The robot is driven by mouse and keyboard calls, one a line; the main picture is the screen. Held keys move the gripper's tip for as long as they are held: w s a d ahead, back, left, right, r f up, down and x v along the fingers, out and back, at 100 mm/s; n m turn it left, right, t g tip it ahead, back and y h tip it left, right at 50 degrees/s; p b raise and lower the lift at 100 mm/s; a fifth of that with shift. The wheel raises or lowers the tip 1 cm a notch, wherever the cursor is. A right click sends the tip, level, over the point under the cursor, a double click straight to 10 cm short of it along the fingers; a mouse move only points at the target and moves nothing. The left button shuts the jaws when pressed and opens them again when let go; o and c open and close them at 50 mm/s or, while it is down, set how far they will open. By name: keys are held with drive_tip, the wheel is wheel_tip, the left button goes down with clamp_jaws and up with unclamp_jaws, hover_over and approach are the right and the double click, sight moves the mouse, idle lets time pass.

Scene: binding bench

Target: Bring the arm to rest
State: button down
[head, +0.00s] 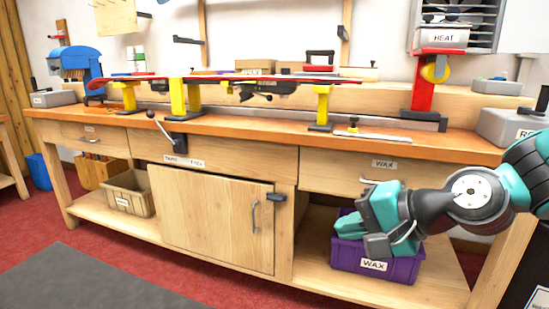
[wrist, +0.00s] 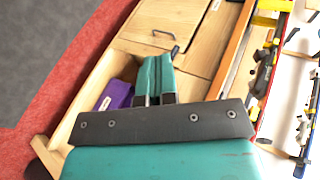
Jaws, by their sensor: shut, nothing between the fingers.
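My gripper (head: 345,228) is teal and grey and hangs in front of the right part of the bench, coming in from the right edge of the head view. Its fingers are together with nothing between them, and they point left. In the wrist view my gripper (wrist: 155,75) shows its two teal fingers side by side, pointing toward the cupboard door. In the head view the gripper overlaps the upper part of the purple wax crate (head: 345,257); how far apart they are in depth I cannot tell.
The wooden bench (head: 330,187) has a cupboard door (head: 205,215) with a handle, and a wax drawer (head: 340,172). A tan crate (head: 128,190) stands on the lower shelf. Red floor and a grey mat (head: 75,278) lie clear in front.

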drive_tip(key=s+d+r+n+g+h+p, duration=0.1)
drive_tip(key=s+n+g+h, duration=0.25)
drive_tip(key=s+n, duration=0.45)
drive_tip(key=s+d+r+n+g+h+p, duration=0.15)
drive_tip(key=s+n+g, duration=0.35)
drive_tip(key=s, duration=0.5)
wheel_tip(320, 180, up, 32)
drive_tip(key=n+t+p, duration=0.1)
drive_tip(key=p, duration=3.1)
drive_tip(key=shift+w, duration=0.3)
drive_tip(key=shift+d+f+t, duration=0.1)
drive_tip(key=shift+t, duration=0.15)
